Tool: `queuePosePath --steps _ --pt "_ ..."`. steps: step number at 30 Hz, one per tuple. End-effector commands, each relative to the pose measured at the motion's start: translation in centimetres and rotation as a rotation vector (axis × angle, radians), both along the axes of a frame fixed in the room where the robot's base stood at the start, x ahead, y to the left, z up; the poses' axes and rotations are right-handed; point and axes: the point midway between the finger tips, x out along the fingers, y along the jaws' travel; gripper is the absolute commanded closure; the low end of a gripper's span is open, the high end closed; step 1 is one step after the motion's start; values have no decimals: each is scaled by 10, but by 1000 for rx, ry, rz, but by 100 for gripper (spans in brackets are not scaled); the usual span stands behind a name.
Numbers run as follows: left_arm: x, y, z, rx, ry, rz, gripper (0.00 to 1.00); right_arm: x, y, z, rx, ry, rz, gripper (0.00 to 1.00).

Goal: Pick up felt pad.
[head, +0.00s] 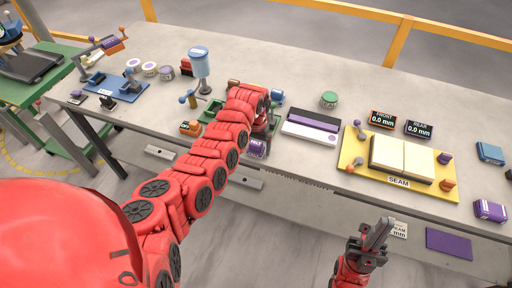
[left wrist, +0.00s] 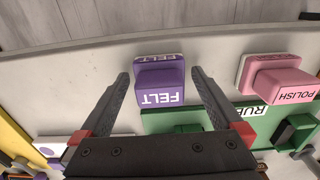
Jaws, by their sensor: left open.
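The felt pad is a purple block marked FELT (left wrist: 160,84), lying on the slab near its edge in the left wrist view. In the head view the felt pad (head: 256,149) shows just below my left gripper (head: 264,128), partly covered by it. In the left wrist view my left gripper (left wrist: 159,78) is open, with one finger on each side of the pad and visible gaps between. My right gripper (head: 377,234) hangs in front of the table's front edge, away from the pad; its finger gap is not clear.
A green tray marked RUB (left wrist: 205,117) lies right beside the felt pad. A pink POLISH block (left wrist: 280,82) stands to the right in the left wrist view. In the head view a white-and-purple case (head: 311,128) and a yellow SEAM board (head: 357,180) lie to the right.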

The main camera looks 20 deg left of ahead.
Motion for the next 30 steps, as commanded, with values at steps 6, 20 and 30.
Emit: queuePosePath --steps 6,20,30 --pt "0 0 0 0 1 0 16 0 0 0 0 0 0 100" --pt "0 0 0 0 2 0 87 0 0 0 0 0 0 100" --pt "-1 0 5 0 4 -1 87 0 0 -4 0 0 0 100"
